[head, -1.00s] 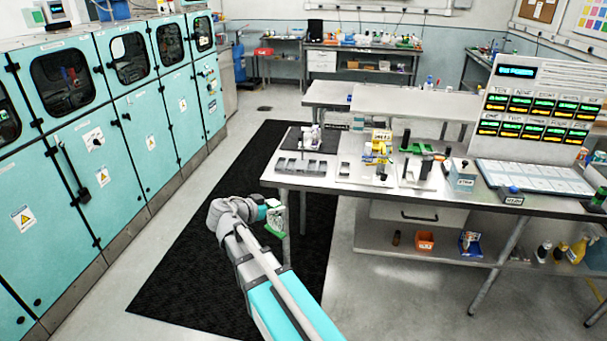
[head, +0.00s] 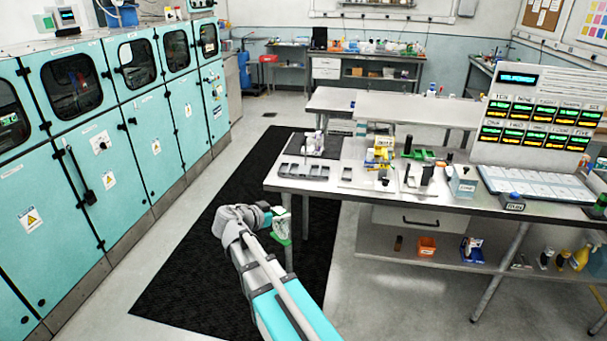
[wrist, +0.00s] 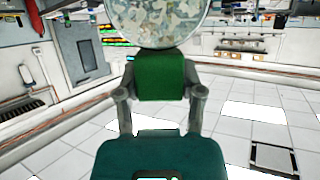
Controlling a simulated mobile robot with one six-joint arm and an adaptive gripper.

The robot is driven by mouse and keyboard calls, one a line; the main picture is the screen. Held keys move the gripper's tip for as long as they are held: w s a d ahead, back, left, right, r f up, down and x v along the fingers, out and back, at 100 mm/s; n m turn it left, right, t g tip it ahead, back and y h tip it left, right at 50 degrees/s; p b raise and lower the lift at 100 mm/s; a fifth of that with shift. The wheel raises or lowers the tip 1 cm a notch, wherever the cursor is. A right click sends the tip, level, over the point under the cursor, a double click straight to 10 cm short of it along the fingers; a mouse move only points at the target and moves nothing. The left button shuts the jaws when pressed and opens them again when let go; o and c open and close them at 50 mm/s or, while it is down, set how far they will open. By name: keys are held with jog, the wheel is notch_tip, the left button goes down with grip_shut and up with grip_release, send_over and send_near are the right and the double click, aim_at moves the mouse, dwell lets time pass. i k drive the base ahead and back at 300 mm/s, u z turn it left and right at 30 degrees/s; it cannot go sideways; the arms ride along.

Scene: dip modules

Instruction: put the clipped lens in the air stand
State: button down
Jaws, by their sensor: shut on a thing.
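My gripper (wrist: 161,95) is shut on a green clip (wrist: 160,75). The clip holds a large round, see-through lens with a mottled face (wrist: 157,20), whose top is cut off in the wrist view. In the head view my gripper (head: 270,216) holds the lens (head: 282,224) in front of the bench's left front corner, apart from the bench. Several small fixtures stand on the bench, among them a yellow stand (head: 380,154) and a grey stand with a dark post (head: 426,176). I cannot tell which one is the air stand.
The bench (head: 340,184) also bears a grey slotted rack (head: 304,172), a grey-blue box (head: 463,185) and a pale tray (head: 535,184) below a lit display panel (head: 540,100). Teal cabinets (head: 110,150) line the left. A black floor mat (head: 190,270) lies clear between.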

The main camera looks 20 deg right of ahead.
aim_at(347, 176)
jog(key=z, duration=0.6)
jog(key=i, duration=1)
